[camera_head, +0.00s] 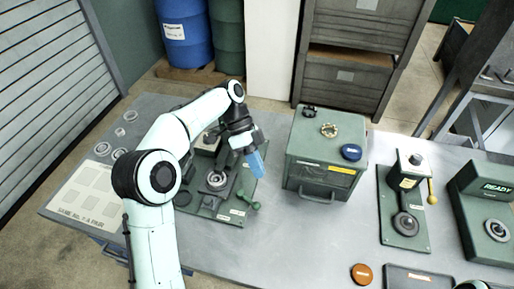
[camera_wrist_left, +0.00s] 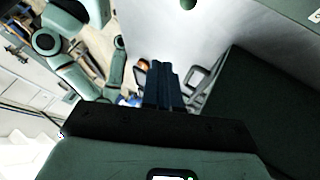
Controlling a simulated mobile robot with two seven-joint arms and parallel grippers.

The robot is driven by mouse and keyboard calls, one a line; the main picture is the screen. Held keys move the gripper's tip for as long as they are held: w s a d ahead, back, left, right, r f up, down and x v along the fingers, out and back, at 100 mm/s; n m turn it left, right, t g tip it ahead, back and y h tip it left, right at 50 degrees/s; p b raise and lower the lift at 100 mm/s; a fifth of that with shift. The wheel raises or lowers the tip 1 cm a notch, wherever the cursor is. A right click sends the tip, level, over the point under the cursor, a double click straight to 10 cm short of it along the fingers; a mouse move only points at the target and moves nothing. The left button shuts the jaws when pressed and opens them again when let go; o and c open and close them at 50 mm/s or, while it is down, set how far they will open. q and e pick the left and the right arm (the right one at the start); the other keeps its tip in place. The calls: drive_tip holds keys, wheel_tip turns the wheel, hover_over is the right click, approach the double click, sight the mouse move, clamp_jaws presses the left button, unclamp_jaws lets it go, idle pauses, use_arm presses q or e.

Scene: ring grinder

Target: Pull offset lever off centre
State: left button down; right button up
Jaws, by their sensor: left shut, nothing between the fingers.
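A green lever with a round knob (camera_head: 255,205) sticks out at the right front corner of the green grinder fixture (camera_head: 229,214); I take it to be the offset lever. The fixture has a round metal chuck (camera_head: 217,180) in its middle. My left gripper (camera_head: 257,164) is shut and empty, its blue fingers above the table behind the lever knob, apart from it. In the left wrist view the closed fingers (camera_wrist_left: 163,85) point away from the camera, touching nothing visible. A small green round thing (camera_wrist_left: 188,3) shows at the top edge there. My forearm hides part of the fixture.
A green box machine (camera_head: 325,155) with a front handle stands just right of the gripper. Rings (camera_head: 103,149) and a marked mat (camera_head: 85,193) lie left.

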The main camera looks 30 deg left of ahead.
use_arm(q)
wheel_tip(320, 180, up, 7)
drive_tip(key=p, duration=0.1)
drive_tip(key=shift+f, duration=0.15)
idle(0.5)
